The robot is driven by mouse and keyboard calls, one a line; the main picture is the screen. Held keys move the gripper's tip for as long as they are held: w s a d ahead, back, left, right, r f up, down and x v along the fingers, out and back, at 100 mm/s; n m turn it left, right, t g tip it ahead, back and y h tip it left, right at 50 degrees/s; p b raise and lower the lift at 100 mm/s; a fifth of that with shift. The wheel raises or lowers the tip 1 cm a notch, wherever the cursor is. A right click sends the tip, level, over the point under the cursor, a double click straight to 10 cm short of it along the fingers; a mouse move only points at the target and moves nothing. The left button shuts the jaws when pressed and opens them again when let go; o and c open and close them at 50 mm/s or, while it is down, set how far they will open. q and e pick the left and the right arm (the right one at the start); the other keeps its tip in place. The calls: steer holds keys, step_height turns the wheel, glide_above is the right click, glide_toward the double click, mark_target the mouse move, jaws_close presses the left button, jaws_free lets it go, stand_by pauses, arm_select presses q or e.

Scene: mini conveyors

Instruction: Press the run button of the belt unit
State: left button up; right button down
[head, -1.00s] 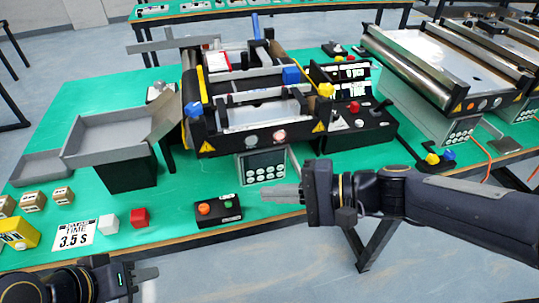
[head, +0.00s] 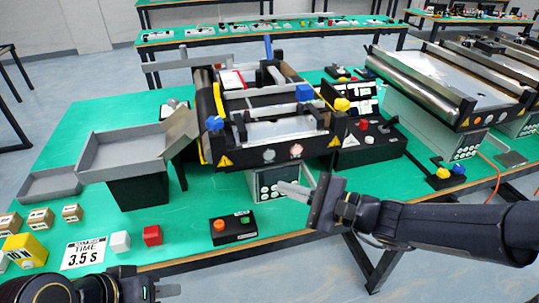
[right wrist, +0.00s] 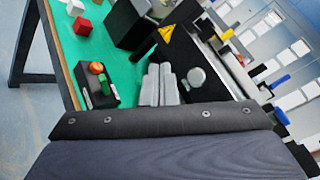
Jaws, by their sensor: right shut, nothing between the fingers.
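The belt unit (head: 320,147) stands on the green table in the middle of the head view. In front of it lies a small black button box (head: 240,238) with an orange-red button (head: 219,225) and a green button (head: 245,219). The box (right wrist: 118,92) also shows left of my fingers in the right wrist view. My right gripper (head: 281,187) is shut and empty, pointing left, in front of the belt unit's panel (head: 264,187) and partly covering it. It is apart from the button box. My left gripper (head: 166,291) is at the bottom edge; its jaw opening is unclear.
A grey tray (head: 125,142) on a black stand is to the left. A white cube (head: 120,241), a red cube (head: 152,235) and a "3.5 S" card (head: 84,254) lie near the front edge. Green tabletop around the button box is clear.

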mark_target(269, 155)
steer(key=w+a, duration=0.2)
steer(key=w, duration=0.5)
steer(key=shift+a+p, duration=0.2)
steer(key=shift+p, duration=0.15)
steer(key=shift+w, duration=0.15)
stand_by(1.6)
steer(key=shift+w+b, duration=0.25)
steer(key=shift+b, duration=0.05)
steer(key=shift+w+a, duration=0.1)
